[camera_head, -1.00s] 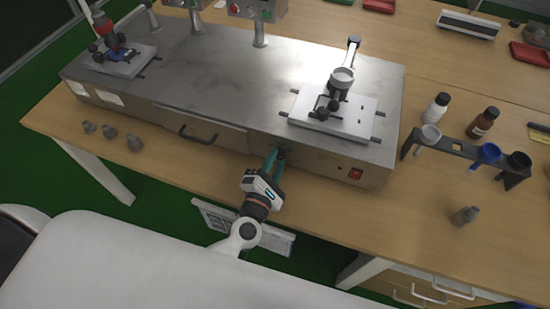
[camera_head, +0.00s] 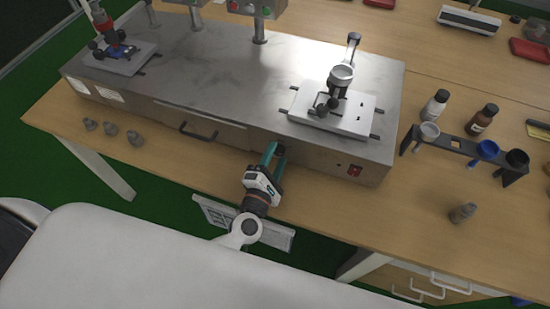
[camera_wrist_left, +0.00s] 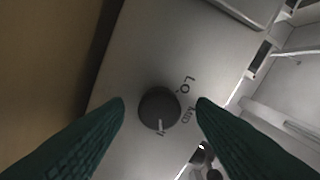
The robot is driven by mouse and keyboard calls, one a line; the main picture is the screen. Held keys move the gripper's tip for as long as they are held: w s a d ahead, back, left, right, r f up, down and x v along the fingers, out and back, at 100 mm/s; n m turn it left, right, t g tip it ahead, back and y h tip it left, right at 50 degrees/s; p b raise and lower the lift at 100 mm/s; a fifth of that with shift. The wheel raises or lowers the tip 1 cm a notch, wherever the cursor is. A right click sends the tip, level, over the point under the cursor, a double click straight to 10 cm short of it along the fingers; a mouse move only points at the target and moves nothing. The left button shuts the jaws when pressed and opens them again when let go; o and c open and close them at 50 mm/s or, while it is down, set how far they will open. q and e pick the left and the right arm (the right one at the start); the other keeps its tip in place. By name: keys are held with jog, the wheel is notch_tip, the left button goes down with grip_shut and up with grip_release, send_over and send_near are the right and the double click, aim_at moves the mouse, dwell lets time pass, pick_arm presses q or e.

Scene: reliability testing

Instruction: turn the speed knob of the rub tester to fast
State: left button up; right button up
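The rub tester (camera_head: 215,75) is a long grey metal machine on the wooden bench. Its dark round speed knob (camera_wrist_left: 160,108) shows in the left wrist view on the front panel. The knob's white line points to the bottom of that view, away from the LO and MID labels. A small, hard-to-read mark sits at the line's end. My left gripper (camera_head: 272,153) is at the machine's front, with its teal fingers apart. In the wrist view the fingers stand on either side of the knob, with gaps on both sides. My right gripper is out of view.
A red switch (camera_head: 354,170) is on the front panel to the right. A drawer handle (camera_head: 197,131) and several grey weights (camera_head: 112,131) are to the left. A dark rack (camera_head: 455,147) and bottles stand at the right. The bench's front edge is below the gripper.

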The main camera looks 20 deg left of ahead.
pick_arm(q)
jog(key=shift+s, duration=0.1)
jog(key=s+b, duration=0.2)
jog(key=s, duration=1)
jog(key=shift+a, duration=0.2)
jog(key=shift+w, duration=0.1)
